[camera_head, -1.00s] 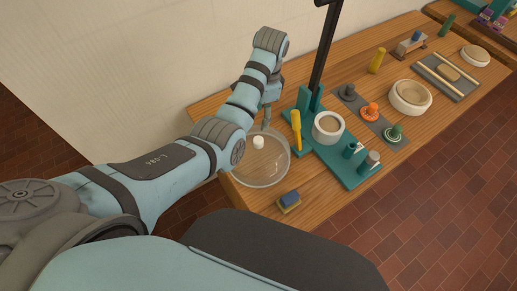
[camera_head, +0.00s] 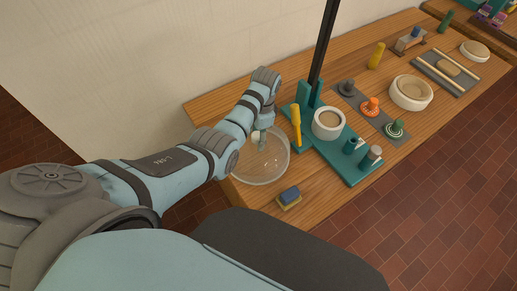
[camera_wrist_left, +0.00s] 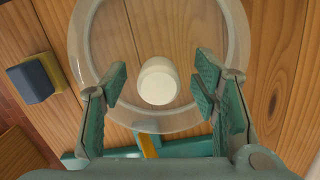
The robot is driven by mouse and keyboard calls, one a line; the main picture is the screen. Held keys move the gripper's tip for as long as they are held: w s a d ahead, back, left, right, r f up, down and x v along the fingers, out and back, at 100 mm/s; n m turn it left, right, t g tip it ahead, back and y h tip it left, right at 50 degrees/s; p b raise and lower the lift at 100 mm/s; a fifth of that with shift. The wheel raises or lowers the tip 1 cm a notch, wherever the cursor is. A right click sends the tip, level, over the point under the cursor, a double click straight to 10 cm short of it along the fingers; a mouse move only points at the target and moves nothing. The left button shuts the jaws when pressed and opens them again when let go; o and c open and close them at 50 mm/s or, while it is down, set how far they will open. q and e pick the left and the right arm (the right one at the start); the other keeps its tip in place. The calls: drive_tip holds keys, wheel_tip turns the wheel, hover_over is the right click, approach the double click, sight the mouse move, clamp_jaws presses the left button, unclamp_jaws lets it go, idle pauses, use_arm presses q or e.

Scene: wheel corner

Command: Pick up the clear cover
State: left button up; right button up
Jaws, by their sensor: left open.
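The clear cover (camera_head: 262,170) is a round, see-through dome on the near left end of the wooden table. In the left wrist view the clear cover (camera_wrist_left: 110,104) shows as a pale ring with a white round knob (camera_wrist_left: 158,81) at its middle. My left gripper (camera_wrist_left: 158,83) is open, with one finger on each side of the knob. In the head view my left gripper (camera_head: 258,133) is over the cover and partly hides the knob. My right gripper does not show.
A blue and yellow sponge (camera_head: 289,197) lies near the cover at the front edge. A teal stand (camera_head: 350,172) with a black post, yellow handle and pale round pot is close on the right. Several tools and bowls fill the table farther right.

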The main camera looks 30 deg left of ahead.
use_arm(q)
drive_tip(key=shift+d+r, duration=0.1)
drive_tip(key=shift+r, duration=0.05)
clamp_jaws()
drive_tip(key=shift+r, duration=0.1)
